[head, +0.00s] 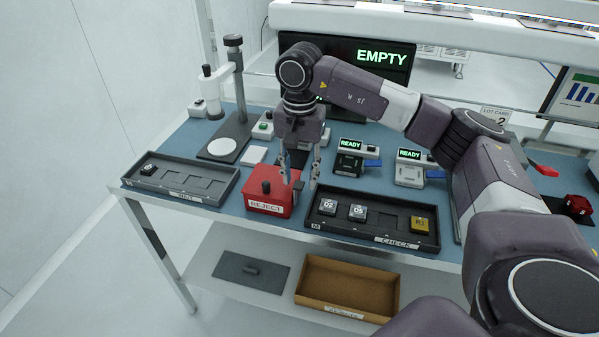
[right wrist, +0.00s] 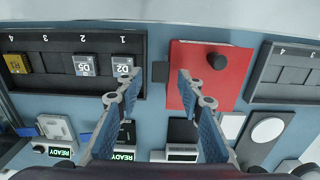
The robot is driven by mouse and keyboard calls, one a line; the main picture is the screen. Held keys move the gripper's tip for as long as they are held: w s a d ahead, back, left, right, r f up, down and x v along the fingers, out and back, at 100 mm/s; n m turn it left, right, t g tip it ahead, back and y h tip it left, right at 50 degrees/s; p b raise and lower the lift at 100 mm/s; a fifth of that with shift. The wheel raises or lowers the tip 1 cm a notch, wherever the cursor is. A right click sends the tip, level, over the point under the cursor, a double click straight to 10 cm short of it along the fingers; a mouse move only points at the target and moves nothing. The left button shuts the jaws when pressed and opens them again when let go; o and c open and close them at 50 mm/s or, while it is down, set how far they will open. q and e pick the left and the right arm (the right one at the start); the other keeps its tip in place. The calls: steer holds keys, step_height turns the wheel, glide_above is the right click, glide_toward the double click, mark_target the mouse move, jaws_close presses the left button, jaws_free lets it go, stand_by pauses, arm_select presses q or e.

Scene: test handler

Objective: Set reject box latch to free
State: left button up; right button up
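The red reject box (head: 268,204) sits at the front of the blue bench, with a REJECT label on its front and a black knob on its lid. A small dark piece at its right edge (head: 298,186) looks like the latch; its setting is too small to read. The box also shows in the right wrist view (right wrist: 225,85), where a finger partly covers that edge. My right gripper (head: 300,184) points down at this edge, open, with one finger over the box side and the other toward the CHECK tray. My left gripper is not in view.
The CHECK tray (head: 375,236) with several chips stands close right of the box. Another dark tray (head: 215,193) with one chip is on the left. Two READY units (head: 348,164) stand behind. A cardboard box (head: 345,283) sits on the lower shelf. A monitor reads EMPTY (head: 382,58).

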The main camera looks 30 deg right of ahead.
steer(key=shift+f, duration=0.1)
jaws_close()
steer(key=shift+a, duration=0.1)
steer(key=shift+s+a+f+t+h+b, duration=0.25)
steer(key=shift+s+a+t+h+b, duration=0.35)
steer(key=shift+a+t+h+b, duration=0.35)
steer(key=shift+s+a+f+t+h+b, duration=0.3)
steer(key=shift+s+a+t+h+b, duration=0.35)
steer(key=shift+h+b, duration=0.5)
steer(key=shift+s+a+f+t+h+b, duration=0.25)
steer(key=shift+s+a+t+h+b, duration=0.35)
steer(key=shift+t+h+b, duration=0.45)
steer(key=shift+f, duration=0.1)
jaws_free()
